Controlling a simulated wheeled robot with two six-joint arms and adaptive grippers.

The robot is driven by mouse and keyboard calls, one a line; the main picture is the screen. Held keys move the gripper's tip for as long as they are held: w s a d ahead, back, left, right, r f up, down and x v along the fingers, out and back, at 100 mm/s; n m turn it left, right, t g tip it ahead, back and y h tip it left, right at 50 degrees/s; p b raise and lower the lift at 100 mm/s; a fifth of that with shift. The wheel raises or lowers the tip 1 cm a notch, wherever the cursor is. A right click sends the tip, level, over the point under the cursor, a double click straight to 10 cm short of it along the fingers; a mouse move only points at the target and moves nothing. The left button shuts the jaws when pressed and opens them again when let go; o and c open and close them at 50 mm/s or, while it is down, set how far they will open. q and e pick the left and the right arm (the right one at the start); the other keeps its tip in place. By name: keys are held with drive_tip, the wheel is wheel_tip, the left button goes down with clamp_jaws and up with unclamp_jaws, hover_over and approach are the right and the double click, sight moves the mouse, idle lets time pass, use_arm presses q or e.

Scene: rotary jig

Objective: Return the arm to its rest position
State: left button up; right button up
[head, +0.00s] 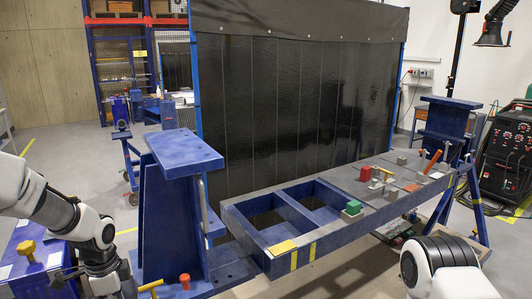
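My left arm comes in from the left, white with black joints, and bends down at the lower left. Its gripper (64,275) is small, dark and partly cut off by the arm, low over the blue bench at the left. I cannot tell whether its fingers are open or shut, and I see nothing clearly held in it. My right arm shows only as a white and black link at the bottom right. Its gripper is out of the picture.
The blue rotary jig frame (240,232) spans the middle, between a near blue post (165,215) and a far one (445,120). A yellow-knobbed part (27,248) stands beside my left arm. A dark curtain (290,100) hangs behind.

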use_arm(q)
drive_tip(key=s+d+f+g+b, duration=0.1)
drive_tip(key=s+f+g+b, duration=0.3)
drive_tip(key=f, duration=0.8)
drive_tip(key=s+d+f+n+b, duration=0.1)
drive_tip(key=s+d+f+n, duration=0.2)
drive_tip(key=s+f, duration=0.45)
drive_tip(key=s+d+f+n, duration=0.25)
drive_tip(key=s+f, duration=0.25)
drive_tip(key=s, duration=0.6)
drive_tip(key=s+d+f+n+b, duration=0.1)
drive_tip(key=s+d+f+n, duration=0.2)
drive_tip(key=s+f, duration=0.5)
drive_tip(key=w+n+t, duration=0.1)
drive_tip(key=w+r+n+t, duration=0.1)
drive_tip(key=n, duration=0.1)
drive_tip(key=w+a+n+t, duration=0.1)
drive_tip(key=n+t, duration=0.1)
drive_tip(key=shift+w+r, duration=0.1)
drive_tip(key=shift+r, duration=0.25)
use_arm(e)
wheel_tip(320, 180, down, 6)
drive_tip(key=shift+w+f, duration=0.15)
drive_tip(key=shift+w, duration=0.2)
